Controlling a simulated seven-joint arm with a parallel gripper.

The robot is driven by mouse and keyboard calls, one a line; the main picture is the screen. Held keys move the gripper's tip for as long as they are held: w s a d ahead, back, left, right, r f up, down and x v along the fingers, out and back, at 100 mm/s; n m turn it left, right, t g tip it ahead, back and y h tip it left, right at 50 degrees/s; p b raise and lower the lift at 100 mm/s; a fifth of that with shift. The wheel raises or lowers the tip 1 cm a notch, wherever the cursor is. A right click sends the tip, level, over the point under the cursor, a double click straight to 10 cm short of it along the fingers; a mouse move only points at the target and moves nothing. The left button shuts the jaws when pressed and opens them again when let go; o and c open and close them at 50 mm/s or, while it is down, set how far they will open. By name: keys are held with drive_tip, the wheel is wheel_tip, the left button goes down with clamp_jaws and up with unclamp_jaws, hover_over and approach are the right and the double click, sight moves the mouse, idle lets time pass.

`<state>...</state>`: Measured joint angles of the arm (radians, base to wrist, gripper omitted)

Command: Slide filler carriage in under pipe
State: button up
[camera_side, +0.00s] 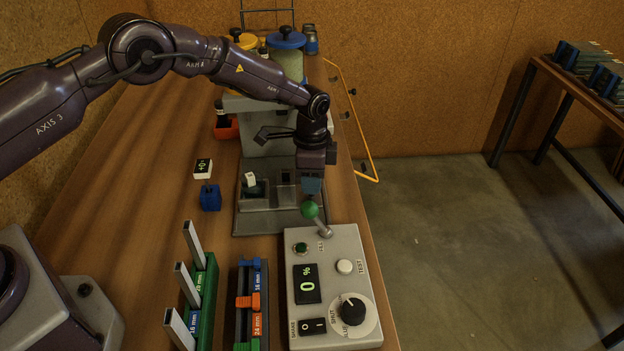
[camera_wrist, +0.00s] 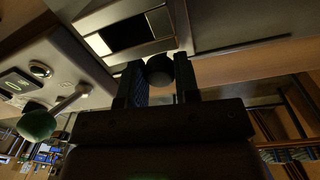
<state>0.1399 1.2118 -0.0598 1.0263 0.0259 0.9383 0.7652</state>
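The grey filler machine (camera_side: 262,217) stands mid-bench in the side view, with a flat base and a tall body behind. A small white block (camera_side: 250,180) sits in a cup on the left of its base. My gripper (camera_side: 312,186) points down at the base's right edge. In the wrist view my two fingers (camera_wrist: 162,82) stand on either side of a round black knob (camera_wrist: 160,69), with little or no gap. The knob appears to belong to the carriage, which my wrist hides in the side view. I cannot make out the pipe.
A control box (camera_side: 330,275) stands close in front, reading 0 %, with a green-knobbed lever (camera_side: 310,210) near my gripper. Upright bars in a green rack (camera_side: 203,300) and a gauge rack (camera_side: 252,305) lie to the left. A blue block (camera_side: 210,197) stands on the bench.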

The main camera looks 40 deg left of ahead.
drive_tip(key=o, duration=0.4)
drive_tip(key=shift+r, duration=0.15)
drive_tip(key=shift+r, duration=0.4)
wheel_tip(320, 180, up, 3)
drive_tip(key=shift+s+f, duration=0.15)
drive_tip(key=s+a+r, duration=0.1)
drive_tip(key=s+r, duration=0.2)
drive_tip(key=s, duration=0.1)
drive_tip(key=s+r, duration=0.3)
drive_tip(key=s, duration=0.2)
drive_tip(key=s+a+r, duration=0.1)
drive_tip(key=s+r, duration=0.2)
drive_tip(key=s, duration=0.1)
drive_tip(key=shift+s+a+r, duration=0.15)
drive_tip(key=shift+s+a, duration=0.15)
